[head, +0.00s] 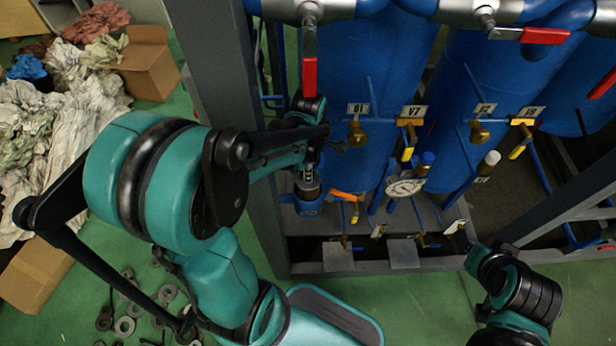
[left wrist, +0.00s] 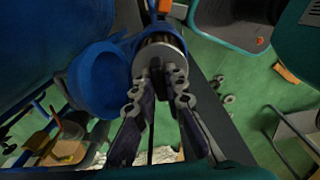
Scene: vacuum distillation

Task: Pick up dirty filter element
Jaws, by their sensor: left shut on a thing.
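The filter element is a dark grey cylinder (head: 309,184) in the head view, standing in a blue housing (head: 309,207) on the blue pipework. In the left wrist view its grey round end (left wrist: 158,53) faces the camera, with a blue round cover (left wrist: 96,80) hanging open beside it. My left gripper (head: 312,152) is above the housing, and its fingers (left wrist: 160,82) are shut on the end of the filter element. How much of the element sits inside the housing is hard to tell. My right arm is at the lower right of the head view; its gripper is not visible.
Blue tanks (head: 372,75) with valves and a red-handled lever (head: 309,76) stand close by. A grey frame post (head: 222,75) is left of the housing. A gauge (head: 405,186) is at the right. Cloths, cardboard boxes (head: 147,63) and loose rings lie on the green floor.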

